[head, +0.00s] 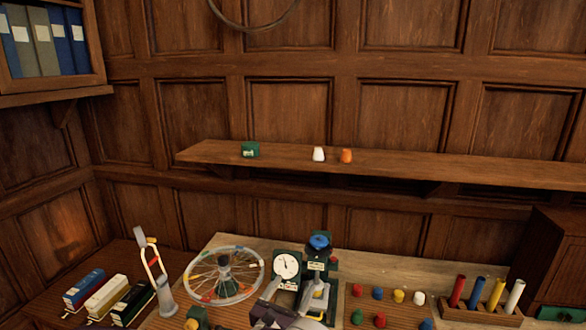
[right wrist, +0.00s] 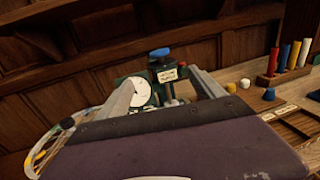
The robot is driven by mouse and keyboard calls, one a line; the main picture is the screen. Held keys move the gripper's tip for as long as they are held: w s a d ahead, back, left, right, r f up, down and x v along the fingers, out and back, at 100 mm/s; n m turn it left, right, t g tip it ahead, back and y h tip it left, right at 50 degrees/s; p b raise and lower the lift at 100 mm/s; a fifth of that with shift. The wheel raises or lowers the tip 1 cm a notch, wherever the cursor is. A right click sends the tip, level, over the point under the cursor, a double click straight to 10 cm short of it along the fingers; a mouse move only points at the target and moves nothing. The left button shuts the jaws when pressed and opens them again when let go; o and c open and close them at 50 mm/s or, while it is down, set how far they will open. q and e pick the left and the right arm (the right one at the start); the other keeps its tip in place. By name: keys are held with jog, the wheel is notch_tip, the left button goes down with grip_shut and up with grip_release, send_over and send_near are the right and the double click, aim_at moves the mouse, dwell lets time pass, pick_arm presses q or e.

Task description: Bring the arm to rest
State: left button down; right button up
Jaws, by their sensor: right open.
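In the right wrist view the two grey fingers of the right gripper (right wrist: 163,82) point toward a dial gauge (right wrist: 140,93) and a dark green stand with a blue knob (right wrist: 160,53). In the head view the dial gauge (head: 287,266) and the blue-topped stand (head: 319,242) are just beyond the fingers; I cannot tell whether they touch. My left gripper is not in view.
A spoked wheel (head: 223,275) lies left of the gauge. Coloured pegs (head: 398,296) and a rack of coloured tubes (head: 480,314) are at right. A wall shelf (head: 420,167) with small items runs behind. A jointed lamp-like piece (head: 152,262) stands at left.

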jog(key=w+d+r+m+g+h, duration=0.1)
jog(key=d+r+m+g+h, duration=0.15)
jog(key=d, duration=0.65)
jog(key=d+r+m+g+h, duration=0.2)
jog(key=d+r+m+h, duration=0.15)
jog(key=d, duration=0.45)
jog(key=s+d+f+m+g+b, duration=0.2)
jog(key=s+d+f+m+g, duration=0.2)
jog(key=s+d+m+g, duration=0.6)
jog(key=s+d+f+m+g+y, duration=0.1)
jog(key=s+d+f+m+y, duration=0.2)
jog(key=s, duration=0.4)
jog(key=s+d+f+m+g+y, duration=0.1)
jog(key=s+f+m+g+y, duration=0.15)
jog(key=s+f, duration=0.35)
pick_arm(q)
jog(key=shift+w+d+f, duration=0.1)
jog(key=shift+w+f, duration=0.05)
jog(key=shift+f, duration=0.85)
pick_arm(e)
jog(key=s+a+f+m+t+y, duration=0.1)
jog(key=s+a+f+m+y, duration=0.1)
jog(key=a+m+y, duration=0.2)
jog(key=s+a+f+m+t+y, duration=0.1)
jog(key=s+a+f+m+y, duration=0.1)
jog(key=a+m, duration=0.4)
jog(key=shift+a+f+t+y, duration=0.35)
jog(key=shift+a+y, duration=0.5)
jog(key=shift+a, duration=0.55)
